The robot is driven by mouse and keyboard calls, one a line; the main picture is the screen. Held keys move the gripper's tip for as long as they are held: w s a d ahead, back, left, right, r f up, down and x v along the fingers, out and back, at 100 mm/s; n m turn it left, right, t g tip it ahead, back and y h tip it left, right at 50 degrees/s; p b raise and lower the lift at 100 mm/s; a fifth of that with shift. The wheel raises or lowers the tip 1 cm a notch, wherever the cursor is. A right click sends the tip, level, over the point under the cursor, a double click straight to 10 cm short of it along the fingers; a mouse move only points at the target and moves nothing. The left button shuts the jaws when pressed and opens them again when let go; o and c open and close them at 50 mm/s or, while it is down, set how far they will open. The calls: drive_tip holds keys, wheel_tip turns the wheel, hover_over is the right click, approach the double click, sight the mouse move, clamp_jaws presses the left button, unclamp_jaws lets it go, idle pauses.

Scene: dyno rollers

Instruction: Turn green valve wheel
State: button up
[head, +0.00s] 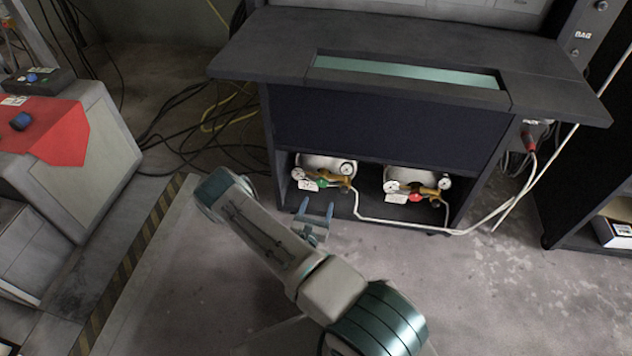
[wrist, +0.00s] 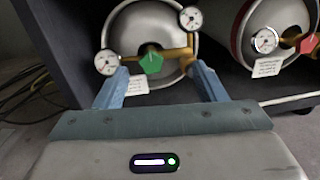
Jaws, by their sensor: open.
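The green valve wheel (wrist: 151,63) sits on the brass fitting at the front of a grey gas cylinder (wrist: 132,28) in the wrist view. In the head view the green wheel (head: 322,183) is small, low in the left part of the cabinet's lower bay. My gripper (head: 317,207) is open and empty in front of that cylinder. In the wrist view its two blue fingers (wrist: 160,78) point toward the fitting, one on each side of the green wheel. They look apart from the wheel; the exact distance is hard to tell.
Two round gauges (wrist: 107,62) and a white label flank the green wheel. A second cylinder with a red valve wheel (wrist: 308,44) stands to the right. A white hose (head: 400,224) runs along the front. The cabinet (head: 380,125) overhangs the cylinders.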

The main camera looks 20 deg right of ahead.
sight(321, 183)
drive_tip(key=shift+n+t+y, duration=0.4)
drive_tip(key=shift+n+y, duration=0.3)
drive_tip(key=shift+y, duration=0.1)
drive_tip(key=w+d+f+b, duration=0.1)
drive_tip(key=w+d, duration=0.1)
drive_tip(key=w, duration=0.1)
drive_tip(key=w+d+f+b, duration=0.1)
drive_tip(key=w+d+b, duration=0.1)
drive_tip(key=w, duration=0.2)
drive_tip(key=w+d+f+b, duration=0.1)
drive_tip(key=w+d+b, duration=0.1)
drive_tip(key=w, duration=0.1)
drive_tip(key=shift+w+d+f, duration=0.1)
drive_tip(key=shift+w+f, duration=0.15)
drive_tip(key=shift+w, duration=0.15)
drive_tip(key=shift+w+d+r, duration=0.15)
drive_tip(key=shift+w+d, duration=0.25)
drive_tip(key=shift+w, duration=0.15)
drive_tip(key=c, duration=1)
